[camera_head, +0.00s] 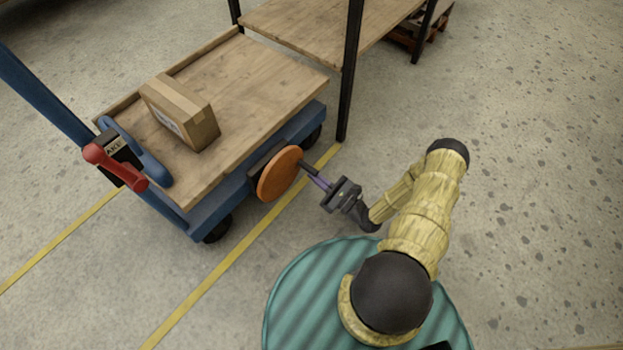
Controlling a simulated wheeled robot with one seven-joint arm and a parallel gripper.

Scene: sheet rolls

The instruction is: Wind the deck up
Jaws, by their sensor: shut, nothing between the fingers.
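A blue cart has a wooden deck (255,85) with a raised lip on its far left edge. An orange disc (279,174), like a crank wheel, is mounted on the cart's near right side.
A cardboard box (181,110) sits on the deck. A red lever (115,168) on a block marked BRAKE is at the cart's left end, by the blue handle. A wooden table (305,25) with dark legs stands behind. Floor to the right is clear.

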